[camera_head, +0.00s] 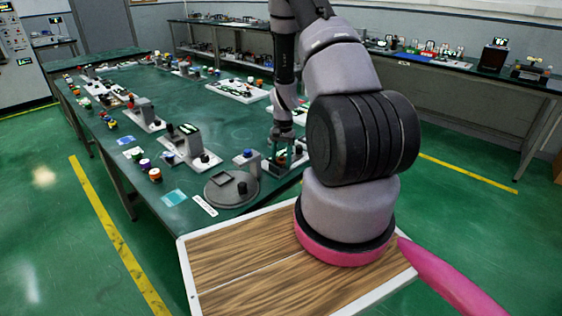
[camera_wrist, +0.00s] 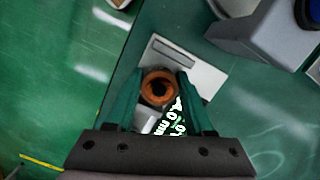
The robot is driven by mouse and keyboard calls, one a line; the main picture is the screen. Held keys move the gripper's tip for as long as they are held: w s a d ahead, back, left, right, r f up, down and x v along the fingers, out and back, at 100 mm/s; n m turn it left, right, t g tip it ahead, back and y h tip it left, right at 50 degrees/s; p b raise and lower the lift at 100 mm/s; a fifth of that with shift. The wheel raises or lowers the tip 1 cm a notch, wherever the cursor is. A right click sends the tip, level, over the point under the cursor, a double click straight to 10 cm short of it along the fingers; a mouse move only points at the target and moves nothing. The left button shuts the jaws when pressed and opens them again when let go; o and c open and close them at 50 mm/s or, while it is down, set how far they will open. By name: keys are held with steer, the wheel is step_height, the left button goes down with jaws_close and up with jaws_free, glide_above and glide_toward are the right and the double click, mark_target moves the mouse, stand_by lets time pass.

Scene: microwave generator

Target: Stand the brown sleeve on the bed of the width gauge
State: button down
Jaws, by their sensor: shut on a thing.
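The brown sleeve (camera_wrist: 158,88) is between the two green fingers of my gripper (camera_wrist: 160,78) in the wrist view, seen from above as an orange-brown ring with a dark bore. My gripper is shut on it. Below and behind it is a pale plate (camera_wrist: 190,66) with a dark slot, apparently part of the width gauge, and a dark display with lit digits (camera_wrist: 178,122). In the head view my gripper (camera_head: 284,140) is over the right edge of the green table, at the gauge (camera_head: 282,160).
A grey device with a blue knob (camera_head: 246,157) and a round grey plate (camera_head: 222,190) stand left of the gauge. Several other instruments and small coloured parts are spread over the green table (camera_head: 205,105). The wrist view shows a grey block (camera_wrist: 250,30) at upper right.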

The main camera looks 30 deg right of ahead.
steer(key=shift+c, duration=1.4)
jaws_free()
steer(key=shift+f, duration=0.1)
